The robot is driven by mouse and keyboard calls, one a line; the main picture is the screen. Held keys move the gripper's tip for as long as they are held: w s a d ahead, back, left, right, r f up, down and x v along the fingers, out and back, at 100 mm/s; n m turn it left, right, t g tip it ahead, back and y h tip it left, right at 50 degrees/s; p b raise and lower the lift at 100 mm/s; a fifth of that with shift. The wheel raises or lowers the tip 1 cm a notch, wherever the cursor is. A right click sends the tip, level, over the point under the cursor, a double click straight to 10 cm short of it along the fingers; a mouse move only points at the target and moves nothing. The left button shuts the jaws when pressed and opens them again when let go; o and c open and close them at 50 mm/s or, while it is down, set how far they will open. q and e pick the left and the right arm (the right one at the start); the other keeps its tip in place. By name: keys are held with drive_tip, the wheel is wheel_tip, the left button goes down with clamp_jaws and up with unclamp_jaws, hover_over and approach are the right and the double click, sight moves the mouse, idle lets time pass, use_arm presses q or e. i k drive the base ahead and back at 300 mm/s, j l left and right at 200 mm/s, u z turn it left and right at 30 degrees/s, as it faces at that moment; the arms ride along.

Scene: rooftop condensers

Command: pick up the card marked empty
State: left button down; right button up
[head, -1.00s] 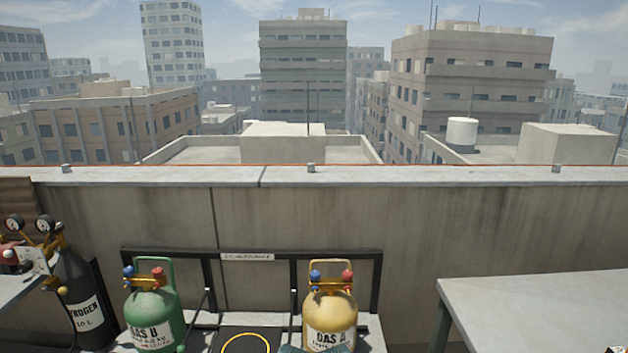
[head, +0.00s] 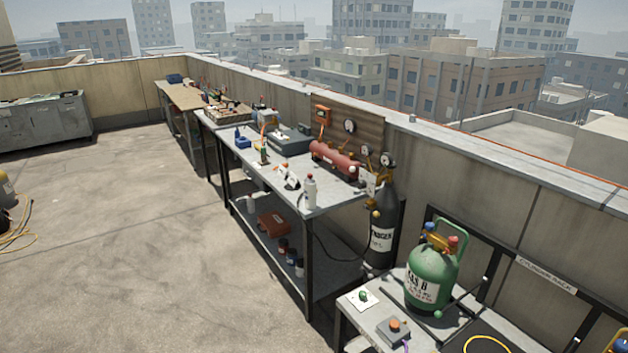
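I cannot make out a card marked empty in the head view. A small white card or plate (head: 358,299) with a green piece on it lies on the near left corner of the cylinder stand, but no wording on it is readable. The green gas cylinder (head: 433,268) labelled GAS B stands upright on the same stand, right of that card. Neither of my grippers is in view.
A grey box with an orange top (head: 393,331) sits in front of the green cylinder. A dark nitrogen cylinder (head: 381,225) stands behind. A long workbench (head: 318,195) with tools runs along the parapet. Open concrete floor (head: 120,240) lies to the left.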

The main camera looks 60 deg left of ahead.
sight(292, 179)
drive_tip(key=u, duration=2.05)
drive_tip(key=i+j+z, duration=0.1)
drive_tip(key=z, duration=0.3)
drive_tip(key=i+j+z, duration=0.15)
drive_tip(key=z, duration=0.3)
drive_tip(key=i+j+z, duration=0.1)
drive_tip(key=j, duration=0.25)
drive_tip(key=i+j+z, duration=0.15)
drive_tip(key=i+j, duration=0.15)
drive_tip(key=i+j+z, duration=0.1)
drive_tip(key=j, duration=0.3)
drive_tip(key=i+j+z, duration=0.15)
drive_tip(key=j, duration=0.25)
drive_tip(key=i, duration=0.1)
